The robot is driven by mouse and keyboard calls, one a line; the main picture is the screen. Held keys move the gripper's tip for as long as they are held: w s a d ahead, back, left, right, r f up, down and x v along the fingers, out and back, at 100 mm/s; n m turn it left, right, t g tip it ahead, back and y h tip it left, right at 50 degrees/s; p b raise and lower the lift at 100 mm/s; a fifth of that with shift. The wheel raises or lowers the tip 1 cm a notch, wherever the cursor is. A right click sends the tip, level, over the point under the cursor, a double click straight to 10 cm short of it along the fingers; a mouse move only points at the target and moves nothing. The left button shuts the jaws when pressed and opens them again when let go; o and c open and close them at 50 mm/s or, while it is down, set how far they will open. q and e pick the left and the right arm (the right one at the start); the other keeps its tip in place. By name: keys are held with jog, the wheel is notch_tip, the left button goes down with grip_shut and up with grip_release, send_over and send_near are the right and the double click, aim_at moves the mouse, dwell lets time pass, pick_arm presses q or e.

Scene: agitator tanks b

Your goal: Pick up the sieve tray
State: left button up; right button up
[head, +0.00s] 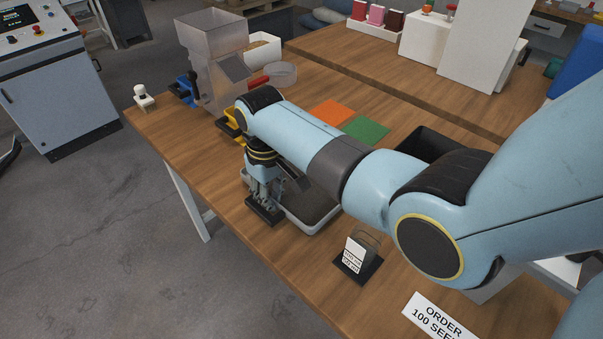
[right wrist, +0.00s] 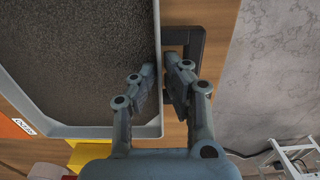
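The sieve tray (head: 318,217) lies flat on the wooden table, with a pale grey rim and a dark mesh floor. It also fills the upper left of the right wrist view (right wrist: 85,65). A black handle (right wrist: 198,45) sticks out from its side toward the table edge. My right gripper (head: 265,205) points down over this handle. In the right wrist view the fingers (right wrist: 161,68) are a small gap apart, beside the rim and over the handle's inner side. They hide part of the handle, and I see nothing clamped between them. My left gripper is not in view.
A small black stand with a label card (head: 357,255) and an order sign (head: 438,318) stand near the front edge. A metal hopper (head: 215,60) stands at the far left. Orange (head: 331,112) and green (head: 365,131) mats and a black bin (head: 435,145) lie behind my arm.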

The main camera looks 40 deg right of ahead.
grip_shut()
jog(key=shift+r, duration=0.2)
notch_tip(320, 180, up, 10)
dwell(1.1)
jog(key=shift+f, duration=0.1)
dwell(1.2)
